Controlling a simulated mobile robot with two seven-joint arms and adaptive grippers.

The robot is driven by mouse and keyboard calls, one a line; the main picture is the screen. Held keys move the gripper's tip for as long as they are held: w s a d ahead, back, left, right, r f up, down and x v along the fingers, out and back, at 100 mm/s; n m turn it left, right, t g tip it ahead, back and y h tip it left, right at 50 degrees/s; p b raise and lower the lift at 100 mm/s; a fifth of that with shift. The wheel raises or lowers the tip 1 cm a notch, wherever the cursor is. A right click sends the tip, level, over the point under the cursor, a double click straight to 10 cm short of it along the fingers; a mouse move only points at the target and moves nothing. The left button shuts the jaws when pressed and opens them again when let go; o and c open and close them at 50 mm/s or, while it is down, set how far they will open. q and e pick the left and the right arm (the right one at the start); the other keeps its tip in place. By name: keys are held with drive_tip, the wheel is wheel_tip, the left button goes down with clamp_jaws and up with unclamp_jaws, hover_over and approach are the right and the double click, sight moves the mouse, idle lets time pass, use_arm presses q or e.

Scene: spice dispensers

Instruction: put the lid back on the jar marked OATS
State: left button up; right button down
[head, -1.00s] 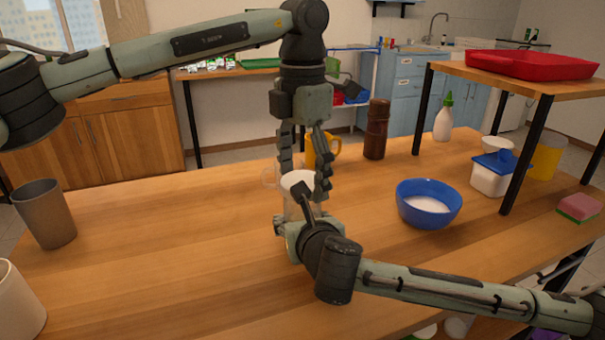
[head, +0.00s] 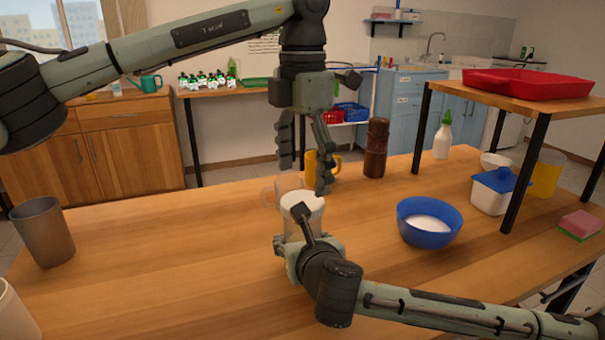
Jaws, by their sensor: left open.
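A pale, partly see-through jar (head: 301,222) with a white top (head: 302,201) stands near the middle of the table. I cannot tell whether the white top is a lid or the jar's contents, and no OATS marking is readable. My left gripper (head: 306,176) points down just above and behind the jar top, fingers apart, with nothing seen between them. My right gripper (head: 306,248) is at the jar's near side, low down. Its own wrist hides its fingers, so I cannot see whether they grip the jar.
A pale mug (head: 284,186) and a yellow mug (head: 316,167) stand behind the jar. A brown grinder (head: 376,148) stands farther back. A blue bowl (head: 429,222) of white powder and a blue-lidded container (head: 493,192) are to the right. The left tabletop is mostly clear.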

sight(302, 194)
use_arm(q)
wheel_tip(302, 194, up, 4)
drive_tip(key=shift+f+n, duration=0.2)
drive_tip(key=shift+n, duration=0.7)
use_arm(e)
drive_tip(key=shift+r, duration=0.1)
use_arm(q)
drive_tip(key=shift+f, duration=0.15)
drive_tip(key=shift+f, duration=3.95)
drive_tip(key=shift+c, duration=0.2)
drive_tip(key=c, duration=1.2)
drive_tip(key=shift+o, duration=0.2)
drive_tip(key=shift+m, duration=0.8)
drive_tip(key=o, duration=1.3)
